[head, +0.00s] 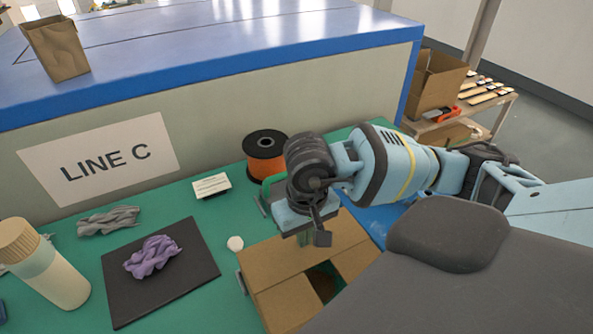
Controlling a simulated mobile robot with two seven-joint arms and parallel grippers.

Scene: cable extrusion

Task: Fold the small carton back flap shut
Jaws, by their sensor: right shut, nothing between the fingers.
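The small brown carton (285,305) sits on the green table at the bottom centre, with a dark opening showing between its flaps. Cardboard panels lie roughly flat across parts of its top. My right gripper (317,240) is over the carton's far part, pointing down, shut and empty. The gripper hides much of the back flap, so I cannot tell its exact angle or whether the fingers touch it. My dark arm link covers the carton's near right corner. My left gripper is out of the picture.
An orange cable spool (265,155) stands behind the carton. A white label card (211,186), a white disc (235,243) and a black mat (185,290) with purple cloth (152,257) lie left. A capped bottle (45,265) stands far left. A blue-edged machine (220,75) bounds the back.

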